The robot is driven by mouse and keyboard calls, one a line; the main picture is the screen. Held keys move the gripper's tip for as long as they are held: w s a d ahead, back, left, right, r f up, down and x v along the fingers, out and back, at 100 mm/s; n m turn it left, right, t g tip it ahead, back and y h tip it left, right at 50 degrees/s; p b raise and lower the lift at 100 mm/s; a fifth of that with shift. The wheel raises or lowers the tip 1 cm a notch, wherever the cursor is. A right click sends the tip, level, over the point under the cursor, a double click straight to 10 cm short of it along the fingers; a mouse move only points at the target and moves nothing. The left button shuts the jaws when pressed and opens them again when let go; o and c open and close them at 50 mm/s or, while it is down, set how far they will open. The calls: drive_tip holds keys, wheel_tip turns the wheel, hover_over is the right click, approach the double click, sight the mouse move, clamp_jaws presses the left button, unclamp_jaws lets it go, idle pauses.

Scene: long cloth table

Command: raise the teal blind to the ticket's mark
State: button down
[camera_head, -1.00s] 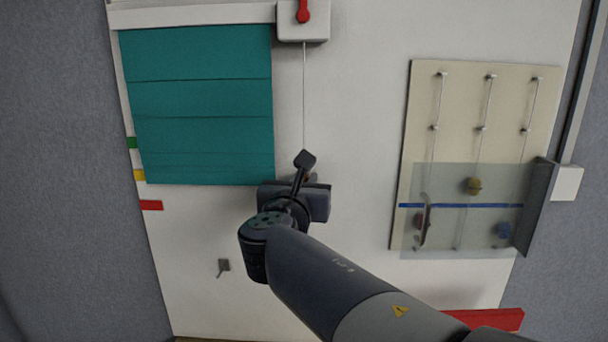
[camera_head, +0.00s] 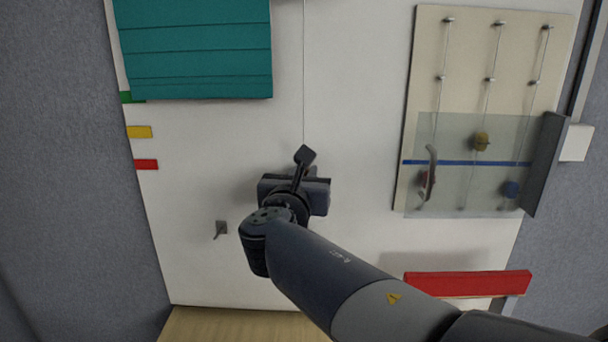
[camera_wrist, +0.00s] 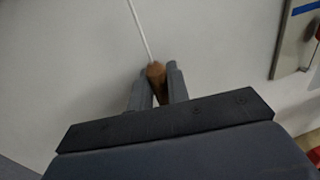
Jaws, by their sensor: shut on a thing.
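The teal blind (camera_head: 195,50) hangs at the upper left in the head view, its lower folds gathered. Its bottom edge is about level with the green mark (camera_head: 126,97). The yellow mark (camera_head: 139,132) and red mark (camera_head: 146,164) are below that edge. A thin pull cord (camera_head: 304,80) runs down to my gripper (camera_wrist: 156,76). In the wrist view, the gripper is shut on a brown cord knob (camera_wrist: 155,71) at the cord's end. In the head view my wrist hides the knob. I cannot make out a ticket.
A small grey hook (camera_head: 221,229) is on the wall left of my arm. At right is a beige board (camera_head: 462,55) with rods, coloured pieces and a clear cover (camera_head: 450,190). A red bar (camera_head: 467,284) sits below it.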

drive_tip(key=c, duration=1.4)
unclamp_jaws()
drive_tip(key=s+a, duration=0.2)
drive_tip(key=s, duration=0.8)
drive_tip(key=shift+s, duration=0.3)
drive_tip(key=shift+w, duration=0.1)
drive_tip(key=w, duration=0.3)
drive_tip(key=w+d, duration=0.1)
drive_tip(key=w, duration=0.3)
drive_tip(key=w+d, duration=0.1)
drive_tip(key=w, duration=0.2)
drive_tip(key=shift+w+r, duration=0.1)
drive_tip(key=shift+w, duration=0.25)
drive_tip(key=shift+s+r+p, duration=0.15)
drive_tip(key=shift+r+p, duration=0.15)
